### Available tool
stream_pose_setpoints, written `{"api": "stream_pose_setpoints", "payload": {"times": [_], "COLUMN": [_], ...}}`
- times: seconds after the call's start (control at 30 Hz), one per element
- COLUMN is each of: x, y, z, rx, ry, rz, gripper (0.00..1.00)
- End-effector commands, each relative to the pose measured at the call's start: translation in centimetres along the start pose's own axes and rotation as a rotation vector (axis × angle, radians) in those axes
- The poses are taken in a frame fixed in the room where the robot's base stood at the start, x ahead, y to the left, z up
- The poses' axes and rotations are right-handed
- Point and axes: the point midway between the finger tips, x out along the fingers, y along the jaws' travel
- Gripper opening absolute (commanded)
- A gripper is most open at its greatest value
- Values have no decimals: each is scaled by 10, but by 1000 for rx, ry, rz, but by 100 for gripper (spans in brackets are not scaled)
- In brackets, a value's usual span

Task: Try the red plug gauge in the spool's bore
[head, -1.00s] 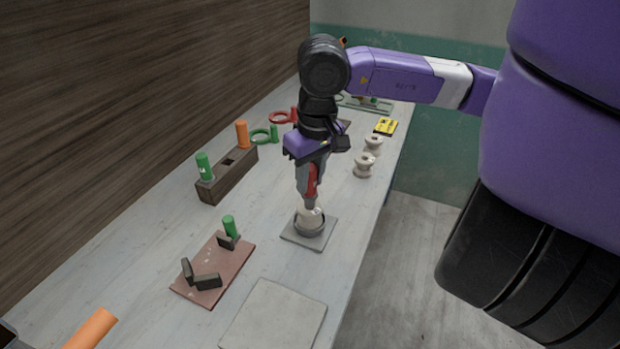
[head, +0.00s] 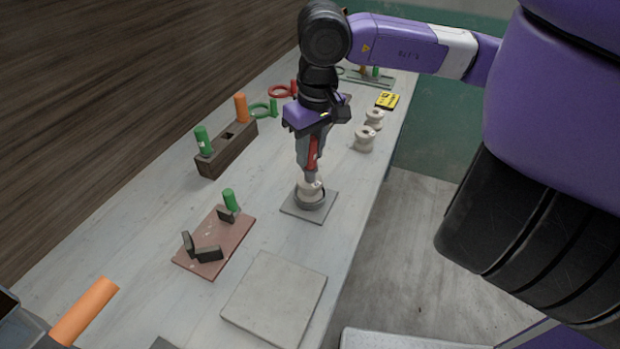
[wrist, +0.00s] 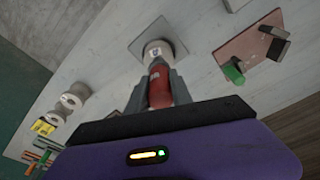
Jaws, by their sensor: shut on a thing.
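The red plug gauge (head: 314,152) is upright in my gripper (head: 312,172), whose jaws are shut on it. In the wrist view the red handle of the gauge (wrist: 160,87) shows between the two fingers (wrist: 158,92). Directly below is the pale spool (head: 311,188), seated in a round grey holder on a square grey plate (head: 326,203). The spool (wrist: 155,48) also shows in the wrist view, just beyond the gauge. The gauge's lower end meets the spool's top in the picture. The bore is hidden, so I cannot tell whether the end is inside it.
A reddish board (head: 212,262) with dark blocks and a green plug (head: 230,200) lies front left. A dark wooden block (head: 222,158) holds green and orange plugs. Two more spools (head: 365,139) stand right, near the bench edge. A bare grey square slab (head: 275,300) lies in front.

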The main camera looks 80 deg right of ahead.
Motion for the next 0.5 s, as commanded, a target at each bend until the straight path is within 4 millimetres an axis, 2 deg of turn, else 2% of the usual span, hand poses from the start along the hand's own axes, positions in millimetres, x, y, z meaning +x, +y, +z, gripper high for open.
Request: {"api": "stream_pose_setpoints", "payload": {"times": [0.5], "x": [-22], "y": [0], "z": [-2], "rx": [-1], "ry": [-3], "rz": [1], "gripper": [0]}}
